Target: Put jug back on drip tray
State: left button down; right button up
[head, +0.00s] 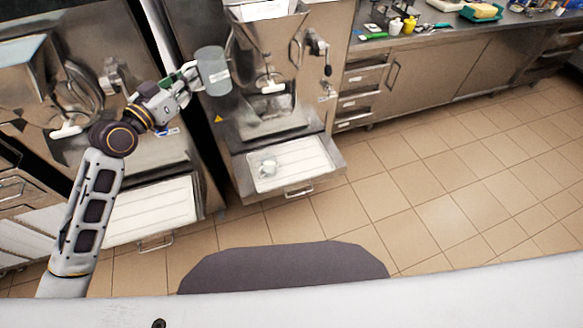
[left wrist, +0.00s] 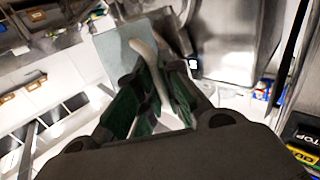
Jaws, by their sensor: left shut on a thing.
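The jug (head: 213,71) is a translucent grey cylinder, held up in front of the middle freezer at its upper left. My left gripper (head: 193,75) is shut on the jug at its left side. In the left wrist view the jug (left wrist: 112,52) shows beyond the green-padded fingers (left wrist: 150,95), with its pale curved handle (left wrist: 148,62) between them. The white drip tray (head: 297,160) sits low at the front of the middle freezer, below and to the right of the jug. My right gripper is not in view.
The middle freezer (head: 265,65) has a hopper, spout and side handle above the tray. Another freezer with its own white tray (head: 150,211) stands at left. A steel counter (head: 440,35) with bottles and sponges runs along the back right. The tiled floor at right is clear.

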pick_arm(q)
jog(key=s+f+n+t+y, duration=0.1)
jog(key=s+f+y, duration=0.3)
jog(key=f, duration=0.7)
jog(key=s+d+f+n+t+y, duration=0.1)
jog(key=s+f+n+y, duration=0.3)
jog(key=f, duration=0.7)
jog(key=shift+s+d+f+n+t+y, duration=0.2)
jog(key=shift+s+f+n+t+y, duration=0.15)
jog(key=shift+s, duration=0.9)
jog(key=shift+d+r+t, duration=0.15)
jog(key=shift+r+t, duration=0.1)
jog(key=shift+r, duration=0.05)
jog(key=shift+w+f, duration=0.1)
jog(key=shift+f, duration=0.15)
jog(key=shift+s+a+f+y, duration=0.15)
jog(key=shift+a+f, duration=0.05)
jog(key=shift+f, duration=0.35)
jog(key=shift+s+a+f+y, duration=0.1)
jog(key=shift+a+f, duration=0.05)
jog(key=shift+f, duration=0.4)
jog(key=shift+s+f+n, duration=0.2)
jog(key=shift+f+n, duration=0.05)
jog(key=shift+f, duration=0.05)
